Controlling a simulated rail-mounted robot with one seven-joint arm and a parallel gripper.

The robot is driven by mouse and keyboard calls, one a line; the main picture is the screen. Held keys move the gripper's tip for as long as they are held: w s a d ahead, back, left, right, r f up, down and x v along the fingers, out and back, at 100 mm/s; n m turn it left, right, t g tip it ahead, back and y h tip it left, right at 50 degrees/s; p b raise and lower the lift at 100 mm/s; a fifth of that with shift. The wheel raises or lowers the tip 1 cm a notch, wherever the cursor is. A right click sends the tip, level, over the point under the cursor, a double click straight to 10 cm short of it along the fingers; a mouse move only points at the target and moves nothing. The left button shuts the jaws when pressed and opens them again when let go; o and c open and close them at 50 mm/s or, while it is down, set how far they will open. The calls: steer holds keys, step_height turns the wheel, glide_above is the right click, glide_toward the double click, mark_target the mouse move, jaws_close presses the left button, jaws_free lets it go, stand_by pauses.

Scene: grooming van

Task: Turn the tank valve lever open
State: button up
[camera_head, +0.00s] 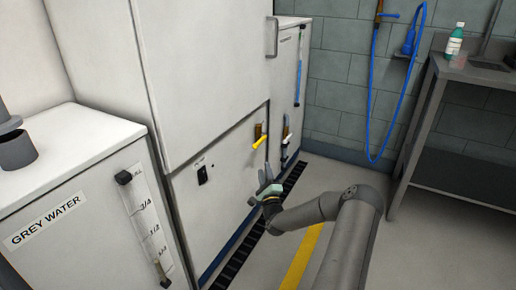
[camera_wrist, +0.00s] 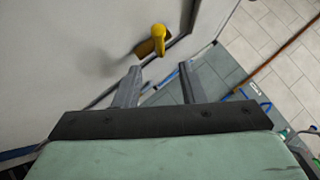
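The yellow valve lever (camera_head: 260,141) sticks out from a brass valve body (camera_head: 257,129) on the front of the white cabinet. In the wrist view the yellow lever (camera_wrist: 158,36) shows just beyond my fingertips, with the brass body (camera_wrist: 146,48) behind it. My gripper (camera_head: 267,178) is below the lever in the head view, in front of the cabinet face. In the wrist view my gripper (camera_wrist: 160,70) has its two fingers apart with nothing between them. The lever does not appear to be touched.
A second valve (camera_head: 286,137) with a pale handle sits on the farther cabinet. The grey water tank (camera_head: 75,160) stands at left. A floor drain (camera_head: 245,245) runs along the cabinets. A metal table (camera_head: 470,72) and blue hose (camera_head: 374,100) are at right.

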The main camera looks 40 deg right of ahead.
mark_target(258, 142)
steer(key=b+x, duration=0.3)
steer(key=x, duration=1.1)
jaws_close()
